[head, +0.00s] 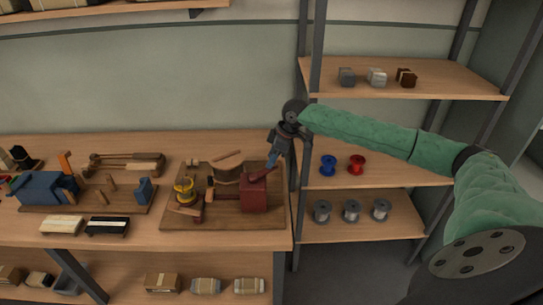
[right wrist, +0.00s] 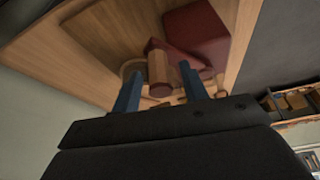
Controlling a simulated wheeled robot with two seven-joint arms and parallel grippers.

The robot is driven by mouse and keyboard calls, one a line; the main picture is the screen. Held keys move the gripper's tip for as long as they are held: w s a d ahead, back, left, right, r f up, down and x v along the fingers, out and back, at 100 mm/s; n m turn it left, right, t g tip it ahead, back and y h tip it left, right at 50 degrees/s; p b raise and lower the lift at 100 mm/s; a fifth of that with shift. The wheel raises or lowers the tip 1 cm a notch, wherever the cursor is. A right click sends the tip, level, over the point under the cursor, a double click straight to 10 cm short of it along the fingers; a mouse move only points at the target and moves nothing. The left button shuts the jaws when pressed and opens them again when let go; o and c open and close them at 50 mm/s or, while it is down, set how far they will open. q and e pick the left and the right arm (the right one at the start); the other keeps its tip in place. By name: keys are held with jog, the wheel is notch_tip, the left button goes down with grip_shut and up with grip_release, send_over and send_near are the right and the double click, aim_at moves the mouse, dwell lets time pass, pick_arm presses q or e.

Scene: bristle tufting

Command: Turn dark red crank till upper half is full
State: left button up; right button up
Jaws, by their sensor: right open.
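The tufting machine has a dark red housing (head: 254,194) at the right end of its wooden board (head: 240,222). A dark red crank (head: 263,173) lies at the top of the housing; in the right wrist view the crank (right wrist: 158,68) shows near a wooden grip. My right gripper (head: 273,160) points down at the crank from behind. Its blue fingers are apart, with crank parts between or just beyond them in the right wrist view (right wrist: 160,88); contact cannot be told. A round wooden piece (head: 228,170) stands left of the housing. Its fill is too small to read. My left gripper is out of view.
A yellow coil (head: 184,190) stands on the board's left. A second board with a blue machine (head: 47,188) is farther left, with light and black brushes (head: 107,227) in front. A shelf rack (head: 400,175) with spools stands right of the bench.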

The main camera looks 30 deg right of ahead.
jog(key=shift+a+f, duration=0.1)
jog(key=shift+f, duration=0.2)
grip_shut()
jog(key=shift+w, duration=0.1)
